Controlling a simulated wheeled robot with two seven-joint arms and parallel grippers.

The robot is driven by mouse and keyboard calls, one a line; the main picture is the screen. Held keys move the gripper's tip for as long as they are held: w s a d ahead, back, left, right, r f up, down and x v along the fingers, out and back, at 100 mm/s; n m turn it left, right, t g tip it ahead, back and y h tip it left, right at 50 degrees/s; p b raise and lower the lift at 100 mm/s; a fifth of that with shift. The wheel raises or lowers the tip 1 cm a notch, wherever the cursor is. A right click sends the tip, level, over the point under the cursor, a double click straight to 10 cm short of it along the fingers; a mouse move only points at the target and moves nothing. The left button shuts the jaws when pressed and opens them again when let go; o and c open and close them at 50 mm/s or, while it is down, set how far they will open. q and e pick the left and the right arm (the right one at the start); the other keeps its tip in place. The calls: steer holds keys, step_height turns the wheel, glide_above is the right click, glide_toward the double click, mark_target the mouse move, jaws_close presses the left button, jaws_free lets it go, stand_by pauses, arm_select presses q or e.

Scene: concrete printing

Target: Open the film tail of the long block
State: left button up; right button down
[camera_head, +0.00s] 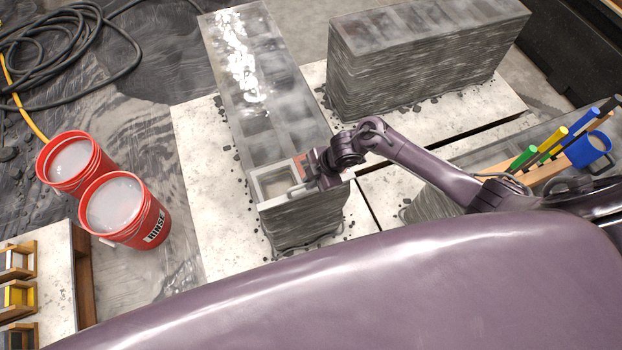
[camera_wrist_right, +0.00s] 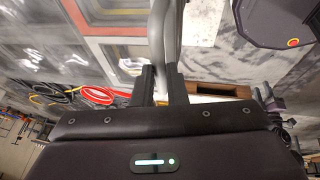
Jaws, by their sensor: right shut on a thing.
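The long block (camera_head: 262,115) is a layered grey concrete wall lying lengthwise, its top covered by glossy clear film (camera_head: 238,55) with bright glare. An open square cell (camera_head: 277,182) shows at its near end, with a red patch (camera_head: 301,163) beside it. My right gripper (camera_head: 303,186) is at this near end, on the right side of the cell. The fingertips are small in the head view. My left gripper is not in view.
A second layered block (camera_head: 420,60) stands at the back right. Two red buckets (camera_head: 125,208) of cloudy liquid stand at left, with a coiled black hose (camera_head: 60,45) behind.

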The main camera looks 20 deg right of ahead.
steer(key=w+b, duration=0.3)
steer(key=w, duration=0.1)
steer(key=w+b, duration=0.4)
steer(key=w, duration=0.1)
steer(key=w+b, duration=0.4)
steer(key=w, duration=0.1)
steer(key=shift+w+a+f, duration=0.15)
steer(key=shift+a+f, duration=0.05)
steer(key=shift+a, duration=0.1)
steer(key=shift+w+r+b, duration=0.15)
steer(key=shift+w+b, duration=0.4)
steer(key=shift+b, duration=0.1)
steer(key=shift+r, duration=0.1)
steer(key=c, duration=1.5)
jaws_free()
steer(key=shift+o, duration=0.2)
steer(key=v, duration=0.7)
steer(key=shift+d+r, duration=0.2)
steer(key=shift+r, duration=0.15)
